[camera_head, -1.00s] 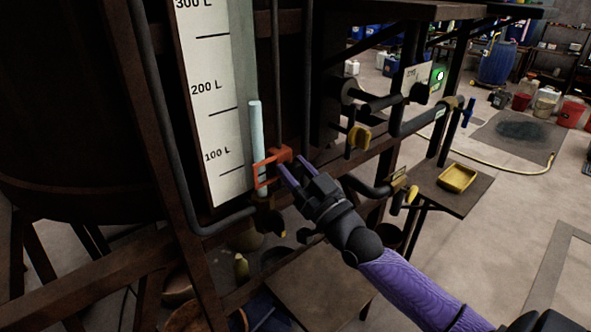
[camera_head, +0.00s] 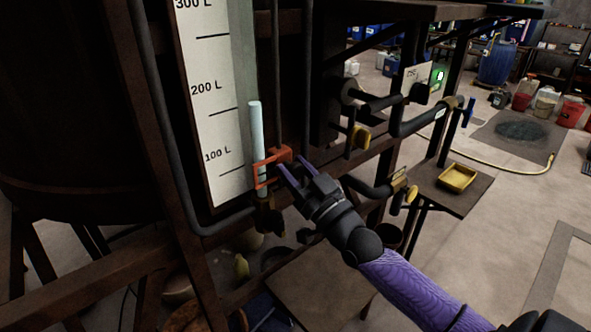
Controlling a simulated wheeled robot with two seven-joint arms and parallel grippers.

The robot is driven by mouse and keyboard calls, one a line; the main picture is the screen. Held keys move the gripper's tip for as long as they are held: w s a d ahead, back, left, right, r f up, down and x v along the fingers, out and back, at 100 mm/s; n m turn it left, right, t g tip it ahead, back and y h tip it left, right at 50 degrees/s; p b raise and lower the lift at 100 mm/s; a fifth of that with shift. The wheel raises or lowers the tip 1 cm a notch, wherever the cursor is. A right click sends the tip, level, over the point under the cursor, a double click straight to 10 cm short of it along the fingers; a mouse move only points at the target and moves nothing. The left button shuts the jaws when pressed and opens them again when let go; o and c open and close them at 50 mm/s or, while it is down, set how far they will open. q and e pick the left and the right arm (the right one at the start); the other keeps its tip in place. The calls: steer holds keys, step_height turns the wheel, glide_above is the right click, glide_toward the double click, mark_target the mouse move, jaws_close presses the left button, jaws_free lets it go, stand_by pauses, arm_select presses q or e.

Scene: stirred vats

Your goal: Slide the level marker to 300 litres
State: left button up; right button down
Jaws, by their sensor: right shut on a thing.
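The orange level marker (camera_head: 261,176) is a small open frame around the lower part of the pale sight tube (camera_head: 256,130). It stands a little below the 100 L label on the white scale board (camera_head: 212,105). The scale reads 100 L, 200 L and, at the top edge of the picture, 300 L. My right gripper (camera_head: 291,167) has its purple fingers at the right end of the marker and is shut on it. The exact contact is small and partly hidden. My left gripper is not in view.
A dark pipe (camera_head: 165,110) runs left of the scale and a thin rod stands right of the tube. Pipes with yellow valve handles (camera_head: 359,137) stick out to the right. A small shelf (camera_head: 470,193) holds a yellow tray (camera_head: 457,178).

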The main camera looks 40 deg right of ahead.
mark_target(296, 164)
step_height(296, 164, up, 9)
steer(key=p, duration=0.9)
steer(key=shift+r, duration=0.2)
step_height(296, 164, up, 13)
steer(key=p, duration=1.1)
steer(key=shift+f+p, duration=0.2)
steer(key=shift+p, duration=0.2)
steer(key=shift+c, duration=1.3)
jaws_free()
steer(key=shift+f, duration=0.1)
steer(key=b+v, duration=0.3)
steer(key=v, duration=0.7)
